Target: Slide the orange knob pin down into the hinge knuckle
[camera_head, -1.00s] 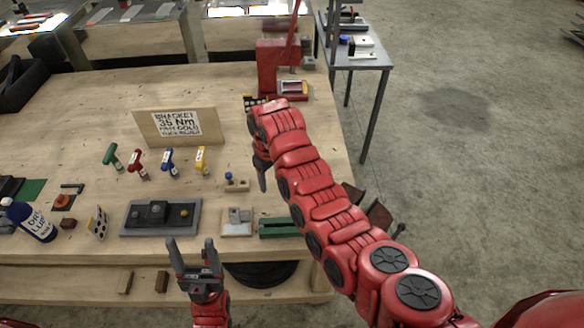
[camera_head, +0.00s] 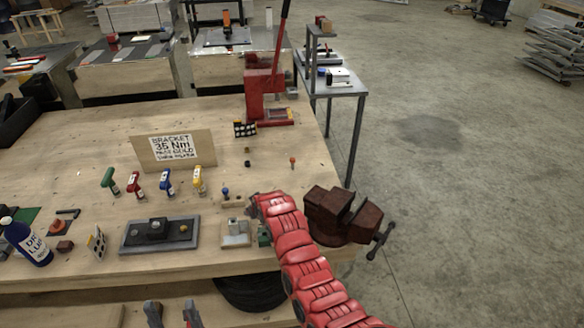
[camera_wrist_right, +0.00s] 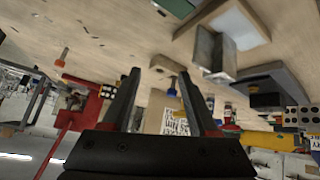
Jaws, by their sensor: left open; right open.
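A small orange knob pin (camera_head: 292,160) stands upright on the wooden table, right of centre; it also shows in the right wrist view (camera_wrist_right: 64,55). The hinge (camera_head: 237,229), a grey metal knuckle on a pale base, sits near the table's front edge. It shows large in the right wrist view (camera_wrist_right: 216,52); I cannot tell its bore there. My right gripper (camera_wrist_right: 160,78) is open and empty; in the head view my red arm hides it, near the hinge. My left gripper (camera_head: 170,308) is open and empty at the bottom edge, below the table's front.
A dark red vise (camera_head: 340,215) stands at the table's right corner, beside my right arm. A red press (camera_head: 266,95) is at the back. The table around the pin is clear.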

